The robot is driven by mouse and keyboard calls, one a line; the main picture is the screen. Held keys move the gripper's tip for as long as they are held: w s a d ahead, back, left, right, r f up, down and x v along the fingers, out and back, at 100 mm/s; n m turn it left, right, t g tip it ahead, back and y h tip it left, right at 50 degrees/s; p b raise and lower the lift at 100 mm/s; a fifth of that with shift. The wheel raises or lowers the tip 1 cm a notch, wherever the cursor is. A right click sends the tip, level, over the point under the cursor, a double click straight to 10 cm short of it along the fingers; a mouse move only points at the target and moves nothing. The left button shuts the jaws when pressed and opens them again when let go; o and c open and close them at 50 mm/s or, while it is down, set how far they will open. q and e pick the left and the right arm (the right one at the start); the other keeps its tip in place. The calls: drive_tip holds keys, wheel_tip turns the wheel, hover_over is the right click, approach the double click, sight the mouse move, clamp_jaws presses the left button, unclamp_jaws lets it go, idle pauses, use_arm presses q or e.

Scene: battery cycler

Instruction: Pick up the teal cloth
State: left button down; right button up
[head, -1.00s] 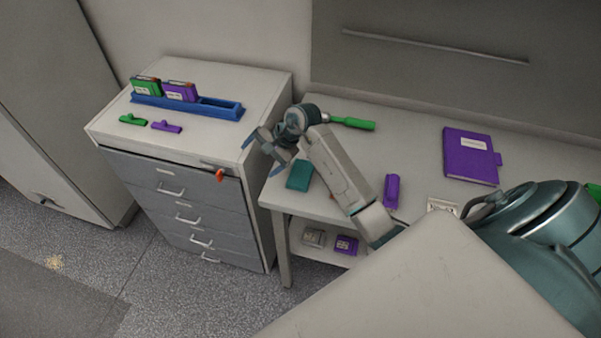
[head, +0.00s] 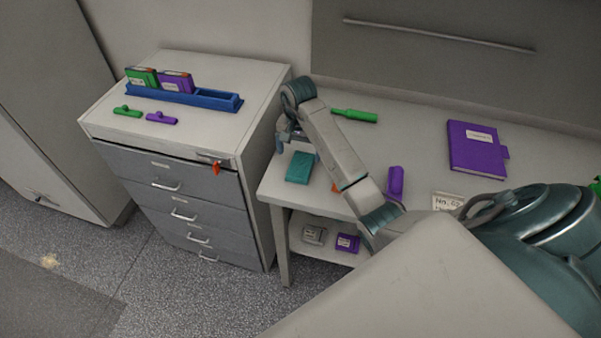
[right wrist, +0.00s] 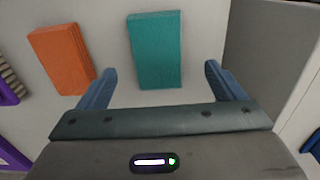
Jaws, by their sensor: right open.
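The teal cloth (head: 300,167) lies flat on the table near its left front corner, a small folded rectangle. It also shows in the right wrist view (right wrist: 155,50), ahead of the fingers and roughly between them. My right gripper (head: 295,143) is above the table just behind the cloth in the head view, partly hidden by its own wrist. In the right wrist view its two fingers (right wrist: 158,84) are spread apart with nothing between them. My left gripper is not in view.
An orange cloth (right wrist: 62,58) lies beside the teal one. A purple object (head: 395,182), a green-handled tool (head: 354,115) and a purple book (head: 476,149) are on the table (head: 420,130). The drawer cabinet (head: 180,178) stands to the left, carrying a blue rack (head: 216,101).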

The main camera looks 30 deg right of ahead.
sight(301, 165)
drive_tip(key=shift+d+f+b, duration=0.2)
drive_tip(key=shift+f+b, duration=1.65)
drive_tip(key=shift+f, duration=0.85)
drive_tip(key=shift+c, duration=0.4)
drive_tip(key=c, duration=1)
